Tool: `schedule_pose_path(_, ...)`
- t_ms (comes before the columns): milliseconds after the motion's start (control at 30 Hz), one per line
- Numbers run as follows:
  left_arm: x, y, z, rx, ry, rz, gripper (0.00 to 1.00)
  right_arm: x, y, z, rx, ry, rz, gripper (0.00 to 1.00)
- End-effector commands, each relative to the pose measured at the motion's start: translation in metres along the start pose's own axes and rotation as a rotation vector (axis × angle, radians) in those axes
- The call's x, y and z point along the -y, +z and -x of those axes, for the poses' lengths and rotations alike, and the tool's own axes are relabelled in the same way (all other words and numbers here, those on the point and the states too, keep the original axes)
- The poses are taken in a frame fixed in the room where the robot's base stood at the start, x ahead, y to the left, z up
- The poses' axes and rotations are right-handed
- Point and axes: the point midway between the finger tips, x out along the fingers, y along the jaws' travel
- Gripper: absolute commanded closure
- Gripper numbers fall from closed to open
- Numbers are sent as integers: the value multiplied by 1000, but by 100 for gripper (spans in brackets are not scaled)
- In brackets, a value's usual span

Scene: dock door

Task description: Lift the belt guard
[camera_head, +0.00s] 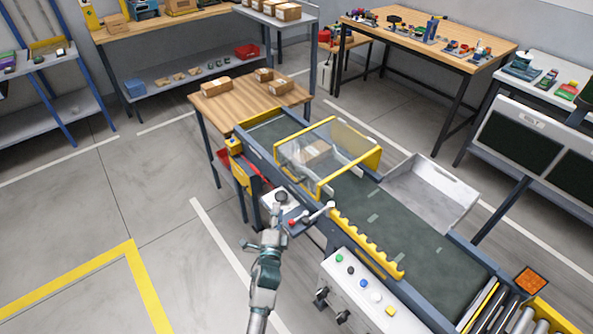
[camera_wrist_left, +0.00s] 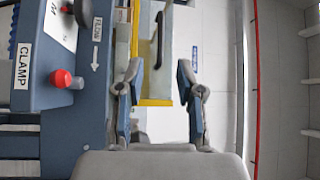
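The belt guard (camera_head: 357,140) is a clear cover with yellow end frames, standing over the conveyor belt (camera_head: 385,215). A cardboard box shows through it. My left gripper (camera_head: 264,240) is beside the conveyor, on the near side of the guard and apart from it. In the left wrist view, its two fingers (camera_wrist_left: 160,78) are spread with nothing between them. Beyond the fingertips, a black bar handle (camera_wrist_left: 159,40) shows on a clear panel with a yellow edge (camera_wrist_left: 155,102), which looks like the guard. My right gripper is not in view.
A clamp panel with a red knob (camera_wrist_left: 62,78) is close left of the fingers in the wrist view. A white control box (camera_head: 365,295) with buttons and a yellow toothed strip (camera_head: 365,243) line the conveyor's near side. A grey chute (camera_head: 432,192) is on the far side.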

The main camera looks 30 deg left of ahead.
Motion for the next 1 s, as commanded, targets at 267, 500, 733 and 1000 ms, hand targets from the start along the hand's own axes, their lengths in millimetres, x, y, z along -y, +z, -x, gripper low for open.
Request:
schedule_pose_path(267,-1,-3,-67,-2,1,-1,63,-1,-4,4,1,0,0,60)
schedule_pose_path(500,-3,1,-121,0,3,5,63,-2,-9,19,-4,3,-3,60)
schedule_pose_path(733,-3,0,-152,0,5,3,63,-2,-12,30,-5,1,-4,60)
schedule_pose_path(1000,-1,-3,-158,-1,3,2,63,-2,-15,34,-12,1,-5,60)
